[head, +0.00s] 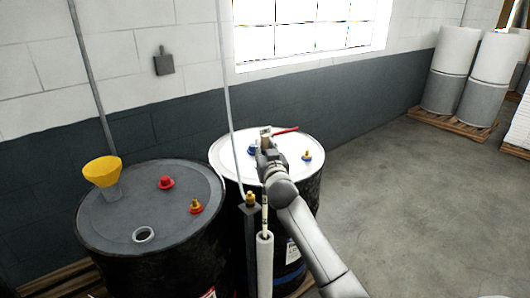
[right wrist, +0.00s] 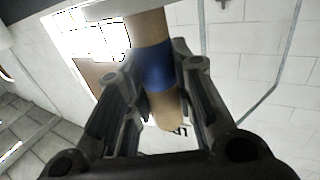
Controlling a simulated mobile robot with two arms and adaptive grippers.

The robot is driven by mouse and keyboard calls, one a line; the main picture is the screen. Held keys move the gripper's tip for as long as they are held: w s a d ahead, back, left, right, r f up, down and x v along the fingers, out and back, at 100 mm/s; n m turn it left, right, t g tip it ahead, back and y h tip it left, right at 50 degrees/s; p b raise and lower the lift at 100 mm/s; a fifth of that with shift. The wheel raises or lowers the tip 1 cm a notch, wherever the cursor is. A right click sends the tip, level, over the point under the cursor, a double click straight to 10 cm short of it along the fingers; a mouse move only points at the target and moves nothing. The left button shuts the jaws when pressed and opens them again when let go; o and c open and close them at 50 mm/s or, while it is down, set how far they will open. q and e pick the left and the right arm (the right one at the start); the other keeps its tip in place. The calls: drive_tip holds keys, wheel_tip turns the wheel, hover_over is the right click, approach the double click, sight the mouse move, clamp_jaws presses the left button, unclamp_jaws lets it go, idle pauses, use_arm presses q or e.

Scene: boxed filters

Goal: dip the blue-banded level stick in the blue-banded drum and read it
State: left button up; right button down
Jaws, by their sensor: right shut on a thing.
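The wooden level stick with a blue band (right wrist: 152,68) is between the fingers of my right gripper (head: 267,148), which is shut on it. In the head view the lower part of the stick (head: 265,212) hangs upright below the gripper, and its lower end appears to be inside a white tube (head: 265,262). The white-topped drum (head: 228,150) stands behind the gripper; a blue band shows low on its side. A blue cap (head: 252,149) is on its lid, left of the gripper. My left gripper is not in view.
A dark-topped drum (head: 125,215) stands at left with a yellow funnel (head: 101,171), a red cap (head: 166,183) and an open hole (head: 144,235). A dark post (head: 250,240) stands beside the tube. Wrapped rolls (head: 452,65) stand at far right; the floor between is clear.

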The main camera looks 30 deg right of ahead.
drive_tip(key=shift+r, duration=0.1)
drive_tip(key=shift+r, duration=3.95)
drive_tip(key=shift+r, duration=4)
wheel_tip(320, 180, up, 8)
